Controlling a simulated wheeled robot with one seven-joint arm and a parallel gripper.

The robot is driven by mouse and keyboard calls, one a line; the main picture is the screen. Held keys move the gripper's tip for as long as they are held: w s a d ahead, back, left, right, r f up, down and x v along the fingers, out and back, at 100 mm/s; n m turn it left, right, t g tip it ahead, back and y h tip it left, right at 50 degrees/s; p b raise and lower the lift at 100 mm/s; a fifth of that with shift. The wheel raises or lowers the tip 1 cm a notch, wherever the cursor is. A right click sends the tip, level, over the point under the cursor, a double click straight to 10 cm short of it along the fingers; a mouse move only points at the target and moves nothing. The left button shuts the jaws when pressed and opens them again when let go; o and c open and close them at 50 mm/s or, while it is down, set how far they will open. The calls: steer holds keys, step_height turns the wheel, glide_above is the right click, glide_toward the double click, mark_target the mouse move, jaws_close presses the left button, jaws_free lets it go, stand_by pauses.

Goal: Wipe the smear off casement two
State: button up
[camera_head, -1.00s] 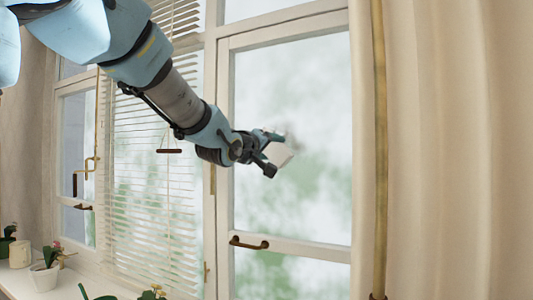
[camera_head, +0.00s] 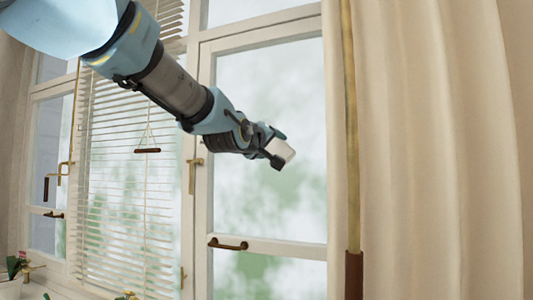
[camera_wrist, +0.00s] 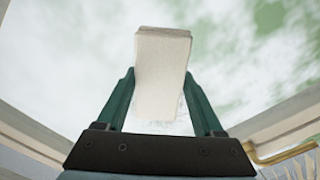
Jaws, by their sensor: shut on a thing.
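My gripper (camera_head: 276,149) is shut on a pale, off-white block-shaped wiper (camera_head: 283,151). In the wrist view the wiper (camera_wrist: 161,75) stands between the two green fingers of my gripper (camera_wrist: 160,90) and points at the glass. The gripper is in front of the upper pane (camera_head: 270,205) of the right-hand casement (camera_head: 205,150), right of the pane's middle. I cannot tell whether the wiper touches the glass. No smear stands out clearly; faint whitish marks (camera_wrist: 160,127) show by the wiper's lower end in the wrist view. The arm and wiper hide part of the pane.
A brown handle (camera_head: 228,244) sits on the casement's crossbar, and a brass latch (camera_head: 192,176) on its left frame. A slatted blind (camera_head: 105,190) covers the middle window. A cream curtain (camera_head: 430,150) and a brass rod (camera_head: 350,130) stand close on the right.

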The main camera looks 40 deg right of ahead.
mark_target(285, 144)
steer(key=shift+s+d, duration=0.45)
steer(key=shift+s, duration=0.25)
steer(key=shift+s+d+r, duration=0.15)
steer(key=shift+s, duration=0.1)
steer(key=shift+s+d+p, duration=0.3)
steer(key=shift+s+p, duration=0.2)
steer(key=shift+p, duration=0.1)
steer(key=shift+s+r+p, duration=0.1)
steer(key=shift+r+p, duration=0.65)
steer(key=shift+r, duration=0.35)
steer(key=shift+w+a+f+b, duration=0.25)
steer(key=shift+w+b, duration=0.15)
steer(key=shift+b, duration=0.5)
steer(key=w+b, duration=0.1)
steer(key=b, duration=0.1)
steer(key=w+a+b, duration=0.1)
steer(key=b, duration=0.2)
steer(key=shift+w+a+r, duration=0.1)
steer(key=shift+w+r, duration=0.05)
steer(key=shift+w, duration=0.15)
steer(key=b, duration=0.2)
steer(key=w+b, duration=0.1)
steer(key=b, duration=0.1)
steer(key=shift+w+a+f+b, duration=0.25)
steer(key=shift+a+b, duration=0.15)
steer(key=shift+w+a+b, duration=0.15)
steer(key=shift+w+b, duration=0.1)
steer(key=shift+b, duration=0.8)
